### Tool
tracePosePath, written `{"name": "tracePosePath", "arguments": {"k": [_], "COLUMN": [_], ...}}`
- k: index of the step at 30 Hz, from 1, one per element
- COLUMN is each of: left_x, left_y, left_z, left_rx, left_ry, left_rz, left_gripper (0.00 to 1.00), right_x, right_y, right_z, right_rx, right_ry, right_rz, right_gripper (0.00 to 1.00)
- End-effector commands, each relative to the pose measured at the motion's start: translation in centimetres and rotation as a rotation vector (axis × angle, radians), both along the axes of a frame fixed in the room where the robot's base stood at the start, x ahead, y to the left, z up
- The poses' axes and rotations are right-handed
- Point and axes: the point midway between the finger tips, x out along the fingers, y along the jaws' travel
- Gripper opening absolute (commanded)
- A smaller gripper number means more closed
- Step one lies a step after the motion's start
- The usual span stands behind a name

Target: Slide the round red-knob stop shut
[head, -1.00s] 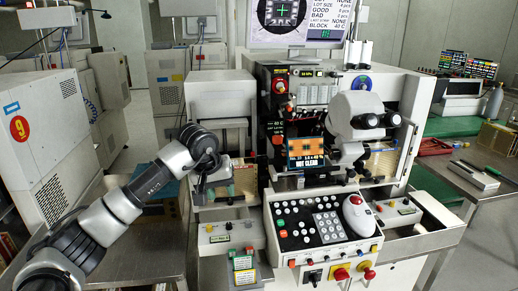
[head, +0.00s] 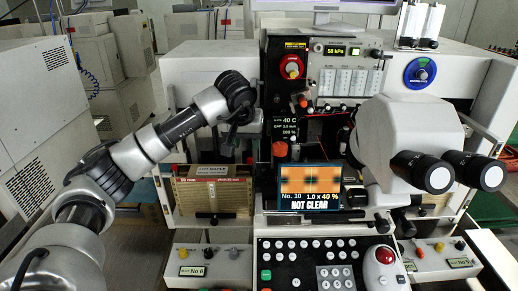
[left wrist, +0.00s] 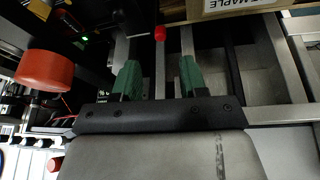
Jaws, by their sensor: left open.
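My left gripper (left wrist: 159,78) is open and empty, its two green fingers spread apart in the left wrist view. A small red knob (left wrist: 160,33) shows ahead of the fingertips, in line with the gap between them and apart from them. A larger orange-red round knob (left wrist: 45,70) stands left of the fingers; an orange-red knob also shows in the head view (head: 280,149). In the head view the left gripper hangs beside the machine's opening, its fingertips hard to make out. Whether the stop is open or shut is unclear. My right gripper is out of view.
A wooden box (head: 212,190) with a label stands below the left arm. A screen (head: 310,186) reading NOT CLEAR and a white microscope (head: 400,135) are to the right. A button panel (head: 320,262) lies in front. Metal rails (left wrist: 200,40) run beyond the fingers.

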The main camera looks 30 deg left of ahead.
Motion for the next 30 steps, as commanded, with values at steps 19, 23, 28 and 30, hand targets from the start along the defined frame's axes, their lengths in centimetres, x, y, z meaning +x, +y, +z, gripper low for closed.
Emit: {"name": "tracePosePath", "arguments": {"k": [19, 23, 28, 30], "left_x": [2.6, 2.7, 2.7, 2.7], "left_y": [0.8, 0.9, 0.9, 0.9], "left_z": [-6.8, -6.9, -6.9, -6.9], "left_rx": [-0.001, 0.0, 0.0, 0.0], "left_ry": [0.002, 0.001, 0.0, 0.0], "left_rz": [0.001, 0.0, 0.0, 0.0], "left_gripper": [0.43, 0.43, 0.38, 0.27], "right_x": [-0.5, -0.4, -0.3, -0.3], "right_y": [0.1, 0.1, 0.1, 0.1], "right_z": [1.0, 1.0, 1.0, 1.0], "right_rx": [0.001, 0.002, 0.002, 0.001], "right_ry": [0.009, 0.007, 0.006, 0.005], "right_rz": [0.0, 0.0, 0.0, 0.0], "right_gripper": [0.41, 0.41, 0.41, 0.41]}}
